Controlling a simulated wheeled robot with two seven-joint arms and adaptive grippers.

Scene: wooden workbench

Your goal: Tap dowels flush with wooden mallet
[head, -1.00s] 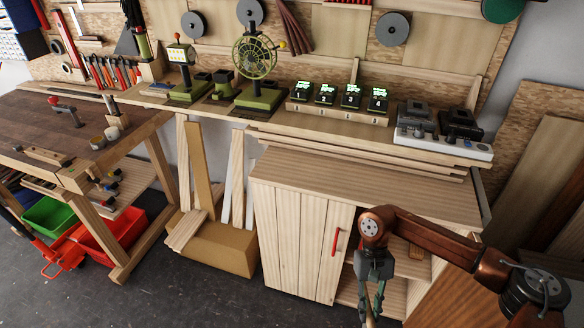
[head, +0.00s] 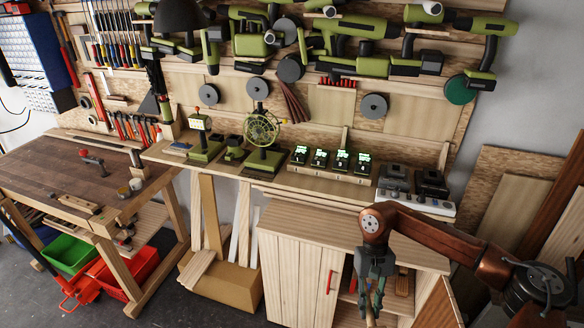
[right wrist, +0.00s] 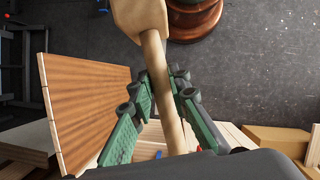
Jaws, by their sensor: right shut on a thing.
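My right gripper (head: 373,283) hangs at the lower right of the head view, in front of the low cabinet. In the right wrist view its green-padded fingers (right wrist: 165,105) are shut on the handle of the wooden mallet (right wrist: 155,60). The pale mallet head (right wrist: 140,14) is partly cut off at the top edge. A wooden piece (head: 78,203) lies near the front of the dark-topped workbench (head: 60,165) at the left; I cannot make out dowels in it. My left gripper is not in view.
A red-handled clamp (head: 93,163), small round containers (head: 136,184) and a block with an upright post (head: 137,163) are on the workbench. The cabinet (head: 300,262) has an open door (head: 440,306). Offcuts stand in a cardboard box (head: 222,285). Chargers (head: 415,190) sit on the shelf.

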